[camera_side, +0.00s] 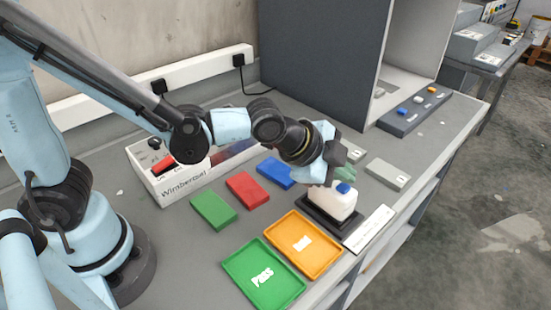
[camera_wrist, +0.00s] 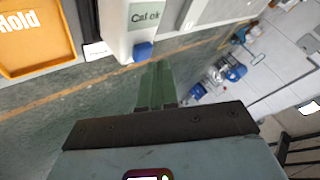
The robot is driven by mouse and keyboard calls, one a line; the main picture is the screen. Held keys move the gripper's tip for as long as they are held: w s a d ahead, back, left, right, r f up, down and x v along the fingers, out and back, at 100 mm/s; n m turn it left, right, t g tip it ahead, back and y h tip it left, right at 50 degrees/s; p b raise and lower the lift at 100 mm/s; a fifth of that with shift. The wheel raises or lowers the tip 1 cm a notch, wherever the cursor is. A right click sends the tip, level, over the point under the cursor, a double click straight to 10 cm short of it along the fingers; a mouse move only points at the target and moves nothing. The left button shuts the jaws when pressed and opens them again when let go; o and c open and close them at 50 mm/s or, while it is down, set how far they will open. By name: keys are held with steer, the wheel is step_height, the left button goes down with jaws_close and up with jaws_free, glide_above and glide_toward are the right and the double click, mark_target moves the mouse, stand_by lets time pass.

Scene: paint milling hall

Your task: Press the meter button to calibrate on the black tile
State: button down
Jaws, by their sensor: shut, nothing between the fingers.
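The meter (camera_side: 333,203) is a white box with a blue button (camera_side: 345,188) on top. It stands on a black base (camera_side: 318,218), which looks like the black tile, near the bench's front edge. In the wrist view the meter (camera_wrist: 114,30) has a greenish display (camera_wrist: 146,13) reading "Cal ok", and its blue button (camera_wrist: 142,51) sits just left of my fingertips. My gripper (camera_wrist: 158,66) has green fingers and is shut and empty. In the side view my gripper (camera_side: 338,172) is close above the meter; I cannot tell whether it touches the button.
An orange "Hold" tray (camera_side: 330,262) and a green "Pass" tray (camera_side: 233,268) lie in front. Green (camera_side: 213,210), red (camera_side: 247,189) and blue (camera_side: 275,172) blocks lie left of the meter. A grey block (camera_side: 388,174) and a white label strip (camera_side: 369,229) lie to its right.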

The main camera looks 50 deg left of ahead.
mark_target(339, 188)
steer(key=shift+r, duration=0.25)
steer(key=shift+r, duration=2.5)
steer(key=s+a+f+n+y, duration=0.1)
steer(key=s+a+n+y, duration=0.1)
steer(key=s+a+n, duration=0.3)
steer(key=s+a+f+n+g+y, duration=0.1)
steer(key=s+a+n, duration=0.4)
steer(key=a, duration=0.9)
steer(key=n, duration=0.3)
steer(key=shift+n+y, duration=0.4)
